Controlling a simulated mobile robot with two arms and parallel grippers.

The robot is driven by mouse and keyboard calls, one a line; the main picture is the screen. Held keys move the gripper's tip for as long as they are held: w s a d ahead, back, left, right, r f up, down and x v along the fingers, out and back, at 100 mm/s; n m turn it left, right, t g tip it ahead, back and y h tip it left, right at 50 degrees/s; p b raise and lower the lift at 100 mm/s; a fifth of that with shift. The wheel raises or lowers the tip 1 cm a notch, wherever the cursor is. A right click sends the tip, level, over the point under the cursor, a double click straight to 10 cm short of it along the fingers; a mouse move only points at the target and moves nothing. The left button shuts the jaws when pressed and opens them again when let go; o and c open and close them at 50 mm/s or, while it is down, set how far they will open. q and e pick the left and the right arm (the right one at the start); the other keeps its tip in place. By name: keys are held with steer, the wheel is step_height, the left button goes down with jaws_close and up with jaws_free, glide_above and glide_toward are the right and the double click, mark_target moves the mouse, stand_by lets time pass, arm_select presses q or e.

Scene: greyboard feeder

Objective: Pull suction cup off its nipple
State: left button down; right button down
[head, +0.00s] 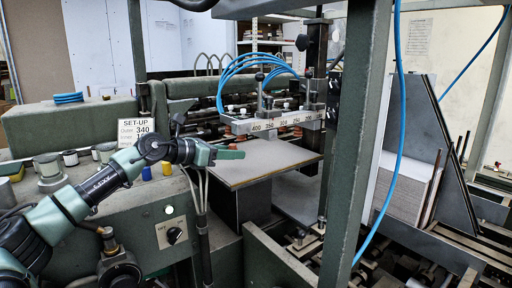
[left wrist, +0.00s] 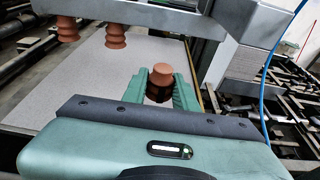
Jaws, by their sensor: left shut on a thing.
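My left gripper (head: 238,154) reaches in from the left, low over the board and just below the left end of the numbered suction bar (head: 280,122). In the left wrist view its fingers (left wrist: 160,88) are shut on a terracotta suction cup (left wrist: 162,75). Grey board shows between this cup and the bar above, so they look apart there. Two more bellows suction cups (left wrist: 67,29) (left wrist: 115,36) hang at the upper left of that view. I cannot make out a bare nipple. My right gripper is not in view.
The grey board (head: 245,177) lies flat below the bar. Blue hoses (head: 240,70) loop above the bar. A green post (head: 355,140) stands to the right, before a board stack (head: 405,195). A set-up sign (head: 138,131) and small jars stand at left.

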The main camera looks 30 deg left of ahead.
arm_select(q)
steer(key=shift+s+a+f+b, duration=0.1)
steer(key=shift+s+a+b, duration=0.2)
steer(key=shift+s+b, duration=0.35)
steer(key=shift+s+a+b, duration=0.3)
steer(key=shift+s+b, duration=0.2)
steer(key=shift+s, duration=0.3)
steer(key=shift+s+a+f+b, duration=0.1)
steer(key=shift+s+a+b, duration=0.2)
steer(key=shift+s+b, duration=0.35)
steer(key=shift+s+a+r, duration=0.1)
steer(key=shift+s+r, duration=0.1)
steer(key=shift+s, duration=0.1)
steer(key=shift+f, duration=0.1)
